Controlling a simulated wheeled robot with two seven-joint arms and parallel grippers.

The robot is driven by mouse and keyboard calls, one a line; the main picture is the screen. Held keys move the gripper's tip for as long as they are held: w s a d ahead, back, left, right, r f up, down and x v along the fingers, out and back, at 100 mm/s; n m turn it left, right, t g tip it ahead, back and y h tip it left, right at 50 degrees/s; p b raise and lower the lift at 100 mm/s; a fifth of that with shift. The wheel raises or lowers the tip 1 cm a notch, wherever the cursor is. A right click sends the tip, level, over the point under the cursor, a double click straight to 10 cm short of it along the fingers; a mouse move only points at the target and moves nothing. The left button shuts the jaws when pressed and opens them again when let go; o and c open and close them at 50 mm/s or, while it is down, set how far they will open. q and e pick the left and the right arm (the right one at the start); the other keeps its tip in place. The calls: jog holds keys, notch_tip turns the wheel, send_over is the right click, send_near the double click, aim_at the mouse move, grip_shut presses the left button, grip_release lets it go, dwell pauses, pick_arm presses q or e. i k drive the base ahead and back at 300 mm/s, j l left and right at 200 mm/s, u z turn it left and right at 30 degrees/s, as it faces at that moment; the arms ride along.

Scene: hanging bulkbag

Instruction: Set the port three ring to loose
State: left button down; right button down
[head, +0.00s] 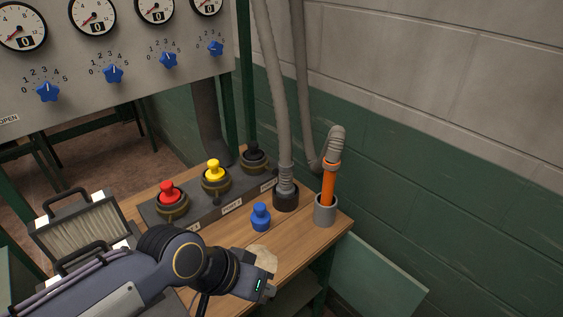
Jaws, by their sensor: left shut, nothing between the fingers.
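A grey block (216,208) on the wooden table carries three ports in a row. The front port has a red plug (168,192) and the middle one a yellow plug (213,172). The rear port, apparently port three, has a dark ring (254,162) around a black fitting; the ring's setting is too small to read. My left gripper (266,290) is at the table's front edge, shut and empty, well in front of the rear port and apart from it. Its fingertips are hard to make out. My right gripper is out of view.
A loose blue plug (261,217) stands on the table (290,235). Behind it, a grey hose (281,120) ends in a dark base. An orange-handled tool (328,185) stands in a grey cup (325,210). A gauge panel (120,55) with blue knobs overhangs the left.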

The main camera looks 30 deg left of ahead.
aim_at(271, 170)
jog(key=u, duration=2.7)
jog(key=i+l, duration=0.1)
jog(key=l, duration=0.6)
